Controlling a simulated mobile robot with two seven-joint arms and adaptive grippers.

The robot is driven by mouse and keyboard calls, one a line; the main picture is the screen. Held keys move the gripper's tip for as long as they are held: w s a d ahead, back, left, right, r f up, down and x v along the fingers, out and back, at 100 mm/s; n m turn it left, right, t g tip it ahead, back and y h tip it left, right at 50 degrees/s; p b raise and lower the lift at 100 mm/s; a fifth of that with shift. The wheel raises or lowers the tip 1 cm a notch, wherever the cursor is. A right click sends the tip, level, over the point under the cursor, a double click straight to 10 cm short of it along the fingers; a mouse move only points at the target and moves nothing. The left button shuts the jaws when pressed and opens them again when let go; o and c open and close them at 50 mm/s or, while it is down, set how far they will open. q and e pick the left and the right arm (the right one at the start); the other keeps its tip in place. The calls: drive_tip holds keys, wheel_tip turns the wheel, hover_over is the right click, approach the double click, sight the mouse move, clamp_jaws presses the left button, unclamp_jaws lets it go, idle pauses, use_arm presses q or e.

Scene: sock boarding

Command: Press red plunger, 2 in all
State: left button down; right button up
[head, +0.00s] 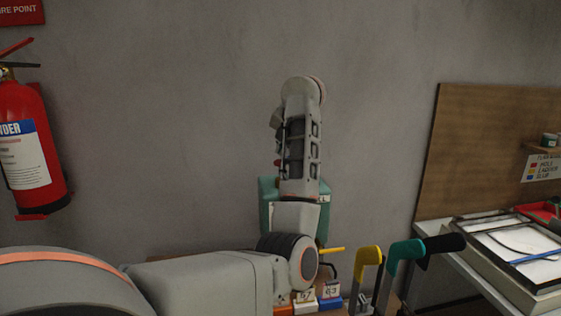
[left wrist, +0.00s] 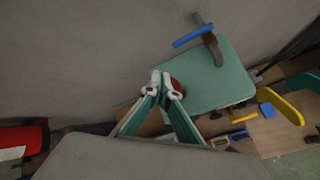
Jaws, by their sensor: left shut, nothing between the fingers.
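The red plunger (left wrist: 178,88) shows in the left wrist view as a small dark red round piece on the edge of a green box-shaped machine (left wrist: 222,72). My left gripper (left wrist: 162,85) is shut and empty, with its fingertips just left of the plunger and partly covering it. I cannot tell whether they touch. In the head view the green machine (head: 267,205) stands against the wall behind my left arm, which hides most of it. A small red spot (head: 277,162) shows above it and may be the plunger. My right gripper is not in view.
A blue-handled lever (left wrist: 193,36) rises from the machine. Yellow (head: 368,255) and teal (head: 405,250) handles stand right of it, with number tags (head: 331,291) in front. A fire extinguisher (head: 25,145) hangs at left. A side table (head: 455,250) with trays is at right.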

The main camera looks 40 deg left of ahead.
sight(281, 161)
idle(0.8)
use_arm(q)
drive_tip(key=shift+f, duration=0.45)
drive_tip(key=shift+f+b, duration=1.2)
drive_tip(key=shift+f, duration=0.45)
idle(1.5)
drive_tip(key=shift+r, duration=0.1)
drive_tip(key=shift+r+p, duration=1.85)
drive_tip(key=shift+r, duration=0.15)
